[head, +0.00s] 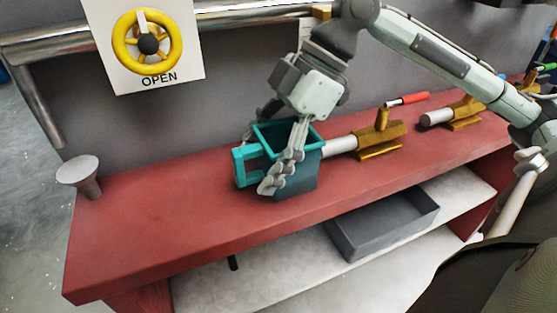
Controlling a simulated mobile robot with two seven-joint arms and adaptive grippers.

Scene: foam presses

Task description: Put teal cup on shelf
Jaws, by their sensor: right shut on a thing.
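A teal cup (298,181), square with a blocky handle on its left side, stands on or just above the red bench top; I cannot tell if it touches. My right gripper (259,165) reaches down from above with its fingers around the cup and is shut on it. The near finger covers part of the cup's front. Below the red bench top (190,207) is a pale lower shelf (290,272). My left gripper is not in view.
A grey tray (385,222) sits on the lower shelf. Brass clamps (379,141) with metal cylinders stand on the bench, close to the cup's right. A grey funnel-shaped piece (80,172) stands at the left end. A yellow valve wheel (147,42) is on the wall. The bench's left part is clear.

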